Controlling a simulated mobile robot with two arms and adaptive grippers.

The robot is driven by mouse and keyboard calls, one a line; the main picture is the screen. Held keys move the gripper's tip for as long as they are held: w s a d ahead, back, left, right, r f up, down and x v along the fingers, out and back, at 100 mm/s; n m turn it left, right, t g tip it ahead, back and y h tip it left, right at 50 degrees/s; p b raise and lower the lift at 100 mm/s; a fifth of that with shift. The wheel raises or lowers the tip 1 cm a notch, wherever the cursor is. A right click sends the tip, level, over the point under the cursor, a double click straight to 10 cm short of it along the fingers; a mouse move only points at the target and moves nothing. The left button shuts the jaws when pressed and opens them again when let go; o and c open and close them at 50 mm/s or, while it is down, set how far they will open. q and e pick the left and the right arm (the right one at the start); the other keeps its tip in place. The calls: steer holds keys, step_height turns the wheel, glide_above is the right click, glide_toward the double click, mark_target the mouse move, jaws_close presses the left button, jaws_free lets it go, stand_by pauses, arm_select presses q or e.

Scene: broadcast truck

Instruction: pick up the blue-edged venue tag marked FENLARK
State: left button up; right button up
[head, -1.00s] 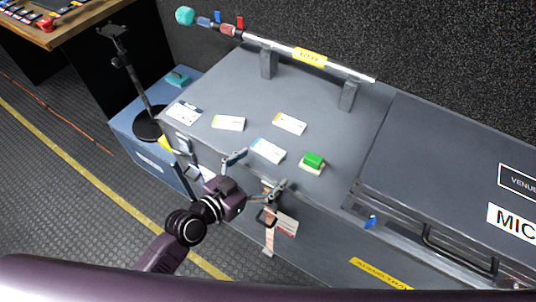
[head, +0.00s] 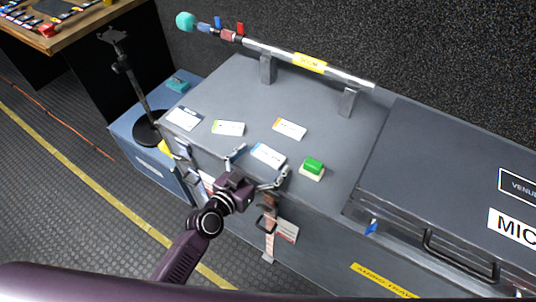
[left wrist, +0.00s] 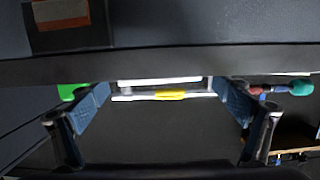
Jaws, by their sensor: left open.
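A white tag with a blue edge (head: 268,155) lies flat near the front edge of the grey case top; its lettering is too small to read. My left gripper (head: 258,168) is open and empty at the front edge, its fingers to either side of this tag's near side, apart from it. In the left wrist view, the open fingers (left wrist: 165,115) frame a thin white strip (left wrist: 160,82), likely the tag seen edge-on. My right gripper is not in view.
Other white tags lie behind, one green-edged (head: 228,128) and one orange-edged (head: 290,129), with a larger card (head: 184,118) at left. A pole on supports (head: 310,63) runs behind; a closed case (head: 440,180) stands right.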

arm_select(q)
steer(key=c, duration=1.2)
steer(key=shift+o, duration=0.2)
steer(key=shift+r, duration=0.1)
